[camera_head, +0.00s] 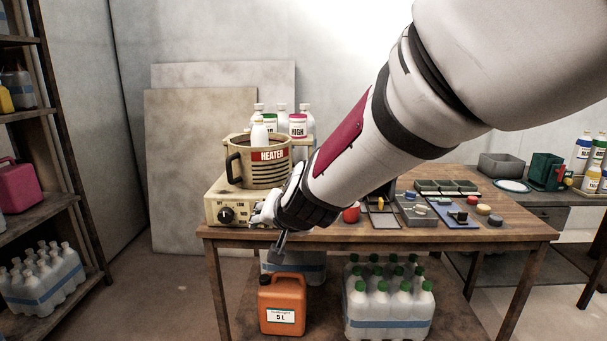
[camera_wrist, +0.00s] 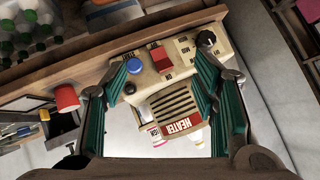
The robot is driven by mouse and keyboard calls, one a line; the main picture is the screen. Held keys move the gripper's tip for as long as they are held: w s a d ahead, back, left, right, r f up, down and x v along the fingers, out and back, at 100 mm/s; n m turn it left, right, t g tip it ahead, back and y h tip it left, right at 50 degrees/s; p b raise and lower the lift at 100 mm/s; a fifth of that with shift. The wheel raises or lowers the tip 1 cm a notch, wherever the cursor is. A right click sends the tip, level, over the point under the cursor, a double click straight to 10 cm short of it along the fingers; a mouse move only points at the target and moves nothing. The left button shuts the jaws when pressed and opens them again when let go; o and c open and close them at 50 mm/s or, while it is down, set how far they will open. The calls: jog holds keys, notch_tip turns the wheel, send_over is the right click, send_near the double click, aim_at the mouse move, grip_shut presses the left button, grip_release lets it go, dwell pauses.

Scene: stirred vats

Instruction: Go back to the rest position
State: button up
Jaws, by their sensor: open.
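My gripper (camera_head: 277,250) hangs in front of the table's front left edge, beside the heater's base, with my arm reaching down to it from the upper right. In the wrist view its two teal-padded fingers (camera_wrist: 160,68) are spread apart with nothing held between them. The heater base (camera_head: 225,208) is a cream box with a black knob. The vat marked HEATER (camera_head: 258,173) stands on it. In the wrist view the heater base (camera_wrist: 158,84) shows between and beyond the fingers, with a blue button, a red switch and the knob. My wrist hides part of the base in the head view.
A wooden table (camera_head: 520,232) carries a red cup (camera_head: 351,214), small trays and coloured pieces. An orange jerrycan (camera_head: 282,305) and green-capped bottles (camera_head: 390,305) stand below. A shelf (camera_head: 45,212) is at left. Open floor lies between shelf and table.

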jog(key=s+d+g+h, duration=0.1)
jog(key=s+d+g, duration=0.2)
jog(key=s+d, duration=0.8)
jog(key=s+d+n+g+h, duration=0.1)
jog(key=s+d+g+h, duration=0.35)
jog(key=s, duration=1.05)
jog(key=s+d+g+y, duration=0.1)
jog(key=s+d, duration=0.9)
jog(key=s, duration=0.4)
notch_tip(320, 180, up, 18)
jog(key=w+t+p, duration=0.1)
jog(key=t+p, duration=0.2)
jog(key=p, duration=1.4)
jog(key=shift+a+n, duration=0.15)
jog(key=shift+n, duration=0.15)
jog(key=shift+r+y, duration=0.1)
jog(key=shift+y, duration=0.15)
jog(key=shift+c, duration=0.6)
